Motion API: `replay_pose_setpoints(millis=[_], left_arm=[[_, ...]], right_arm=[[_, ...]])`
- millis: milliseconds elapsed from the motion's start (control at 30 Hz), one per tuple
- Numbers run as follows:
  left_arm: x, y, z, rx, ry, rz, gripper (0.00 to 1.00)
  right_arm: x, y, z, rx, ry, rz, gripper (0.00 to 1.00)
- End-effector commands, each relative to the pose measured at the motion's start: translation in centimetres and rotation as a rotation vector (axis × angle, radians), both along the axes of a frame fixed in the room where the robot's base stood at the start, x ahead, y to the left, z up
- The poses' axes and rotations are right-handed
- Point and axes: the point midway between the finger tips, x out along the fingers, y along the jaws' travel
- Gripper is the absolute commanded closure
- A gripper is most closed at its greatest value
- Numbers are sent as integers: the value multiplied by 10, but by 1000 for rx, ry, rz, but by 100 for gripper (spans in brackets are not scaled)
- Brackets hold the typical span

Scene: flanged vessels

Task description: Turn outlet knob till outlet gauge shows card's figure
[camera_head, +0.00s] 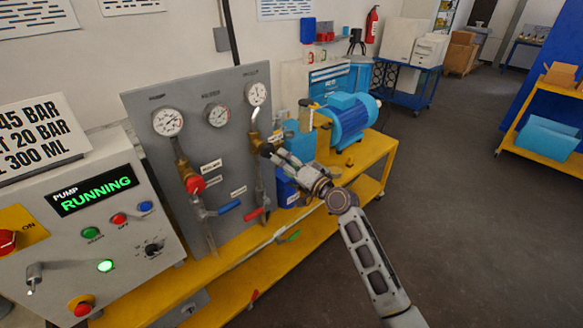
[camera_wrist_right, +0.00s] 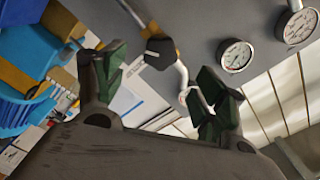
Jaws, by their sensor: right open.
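The card (camera_head: 38,138) at the left edge is partly cut off; "45 BAR", "T 20 BAR" and "L 300 ML" can be read. The grey panel bears a left gauge (camera_head: 168,122), a middle gauge (camera_head: 216,114) and a right gauge (camera_head: 256,94); their readings are too small to tell. A black knob (camera_wrist_right: 160,52) on the pipework below the right gauge appears to be the outlet knob. My right gripper (camera_head: 271,155) is at this knob. In the wrist view my right gripper (camera_wrist_right: 160,72) is open, its fingers either side of the knob; contact is unclear. My left gripper is out of view.
A red knob (camera_head: 194,184) sits on the left valve. A blue-handled lever (camera_head: 229,207) and a red-handled lever (camera_head: 251,215) are below. A blue motor (camera_head: 346,118) stands right on the yellow bench (camera_head: 375,150). The control box display (camera_head: 94,190) reads "PUMP RUNNING". Floor at right is clear.

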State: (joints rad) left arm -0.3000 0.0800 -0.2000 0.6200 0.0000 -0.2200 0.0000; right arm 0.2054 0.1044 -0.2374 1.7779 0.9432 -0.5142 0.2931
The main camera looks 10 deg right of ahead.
Motion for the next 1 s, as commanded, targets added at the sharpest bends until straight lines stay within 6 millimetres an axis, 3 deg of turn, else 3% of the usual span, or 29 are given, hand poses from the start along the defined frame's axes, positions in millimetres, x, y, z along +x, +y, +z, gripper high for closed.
replay_pose_setpoints(millis=[333, 1000], left_arm=[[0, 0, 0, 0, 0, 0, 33], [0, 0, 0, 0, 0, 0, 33]], right_arm=[[-18, -13, 0, 0, -1, 1, 29], [-15, -17, 4, -54, -60, -23, 29]])
